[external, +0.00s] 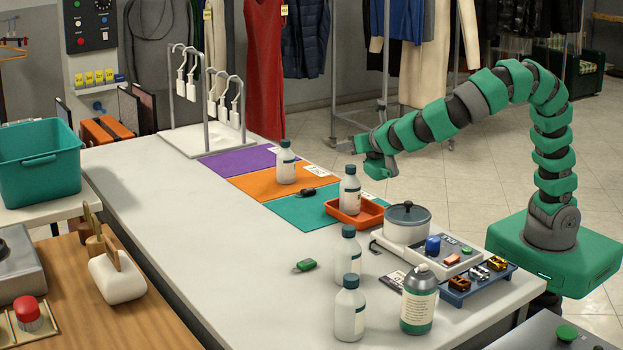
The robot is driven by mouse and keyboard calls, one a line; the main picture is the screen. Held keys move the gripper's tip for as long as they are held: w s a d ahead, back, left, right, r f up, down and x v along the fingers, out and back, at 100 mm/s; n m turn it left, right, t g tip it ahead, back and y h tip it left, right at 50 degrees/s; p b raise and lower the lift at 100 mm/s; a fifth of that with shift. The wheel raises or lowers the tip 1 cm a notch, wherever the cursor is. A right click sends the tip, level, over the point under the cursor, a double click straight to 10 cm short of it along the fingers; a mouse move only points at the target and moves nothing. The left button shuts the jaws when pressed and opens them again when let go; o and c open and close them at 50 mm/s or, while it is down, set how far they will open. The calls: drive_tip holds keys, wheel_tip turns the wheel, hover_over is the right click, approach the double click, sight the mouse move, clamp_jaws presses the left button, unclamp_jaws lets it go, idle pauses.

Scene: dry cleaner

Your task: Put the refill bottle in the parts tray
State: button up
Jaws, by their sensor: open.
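Several whitish bottles with dark teal caps look alike; I cannot tell which is the refill bottle. One bottle (286,168) stands upright on the orange mat. Another bottle (349,197) stands upright, apparently in the small orange-red tray (370,217). Two more stand nearer the front, one bottle (347,264) behind another bottle (349,317). A blue tray (457,299) holds small metal parts at the right edge. My gripper (364,158) is open and empty, in the air above and beyond the orange-red tray.
Purple (237,160), orange (253,186) and teal (297,213) mats lie along the far side of the white table. A lidded pot (407,228) stands on a white device beside the orange-red tray. A small green object (306,265) lies mid-table. The table's left part is clear.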

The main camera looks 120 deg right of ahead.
drive_tip(key=shift+r, duration=0.55)
drive_tip(key=w+a+r+m+t+y, duration=0.2)
drive_tip(key=a+r+m+t+y, duration=0.3)
drive_tip(key=a+r, duration=0.45)
drive_tip(key=w+a+r+m+t+y, duration=0.3)
drive_tip(key=a+r+m, duration=0.4)
drive_tip(key=a, duration=0.6)
drive_tip(key=s+a+r+m+t+y, duration=0.2)
drive_tip(key=s+a+r+m+t, duration=0.1)
drive_tip(key=a+r, duration=0.4)
drive_tip(key=s+a+r+m+t+y, duration=0.3)
drive_tip(key=a+r, duration=0.4)
drive_tip(key=r, duration=0.5)
drive_tip(key=shift+s+a+t+y, duration=0.2)
drive_tip(key=shift+s+t+y, duration=0.15)
drive_tip(key=shift+t, duration=0.35)
drive_tip(key=shift+f, duration=0.1)
